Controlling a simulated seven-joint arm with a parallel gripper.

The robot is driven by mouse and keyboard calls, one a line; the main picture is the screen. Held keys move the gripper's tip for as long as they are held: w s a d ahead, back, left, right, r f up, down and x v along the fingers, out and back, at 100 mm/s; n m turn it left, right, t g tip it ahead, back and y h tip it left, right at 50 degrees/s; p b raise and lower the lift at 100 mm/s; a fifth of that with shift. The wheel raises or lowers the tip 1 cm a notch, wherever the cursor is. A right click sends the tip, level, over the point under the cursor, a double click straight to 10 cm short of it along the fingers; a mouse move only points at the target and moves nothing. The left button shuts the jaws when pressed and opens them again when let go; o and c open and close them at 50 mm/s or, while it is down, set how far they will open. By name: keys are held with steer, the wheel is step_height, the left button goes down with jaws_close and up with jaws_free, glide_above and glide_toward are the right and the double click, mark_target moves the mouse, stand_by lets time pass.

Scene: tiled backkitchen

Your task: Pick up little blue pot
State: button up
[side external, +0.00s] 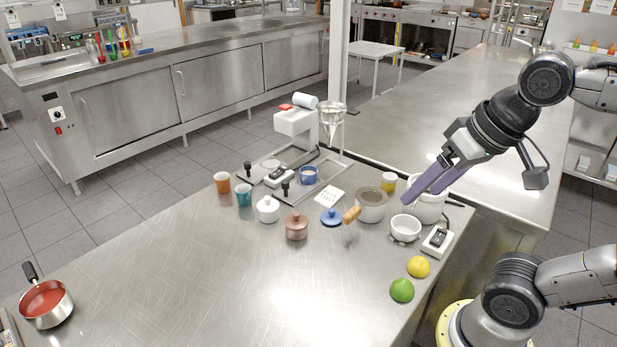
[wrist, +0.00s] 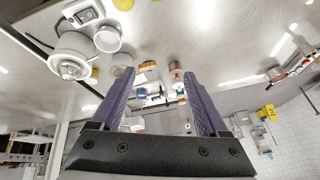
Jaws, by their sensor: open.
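A little blue pot (side external: 331,218), low and round with a small knob on top, stands on the steel table between a brown lidded pot (side external: 296,227) and a steel saucepan (side external: 371,207). A small blue patch between my fingers in the wrist view (wrist: 141,92) may be this pot, but it is too small to be sure. My gripper (side external: 423,194) is open and empty, its two purple fingers apart. It is above the right part of the table, over the white pot (side external: 428,211), up and to the right of the blue pot. It also shows in the wrist view (wrist: 158,72).
The saucepan's wooden handle (side external: 352,214) sticks out close to the blue pot. A white cup (side external: 405,228), a switch box (side external: 438,241), a lemon (side external: 418,266) and a lime (side external: 402,290) are at right. A white sugar pot (side external: 268,209) stands left. The table's front middle is clear.

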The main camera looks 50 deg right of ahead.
steer(key=w+r+m, duration=0.4)
steer(key=w+r, duration=0.3)
steer(key=r, duration=0.1)
steer(key=w+d+r+m+g, duration=0.25)
steer(key=w+d+m, duration=0.2)
steer(key=w, duration=0.75)
steer(key=m+g, duration=0.3)
steer(key=m, duration=0.2)
glide_above(309, 171)
steer(key=s, duration=0.2)
step_height(309, 171, down, 17)
steer(key=f, duration=0.4)
steer(key=a+f, duration=0.1)
steer(key=f, duration=0.2)
steer(key=shift+w, duration=0.15)
steer(key=shift+w+a+f, duration=0.1)
steer(key=shift+a+f, duration=0.1)
steer(key=shift+f, duration=1.25)
steer(key=shift+w+a+f, duration=0.1)
steer(key=shift+a+f, duration=0.1)
steer(key=shift+f, duration=1.25)
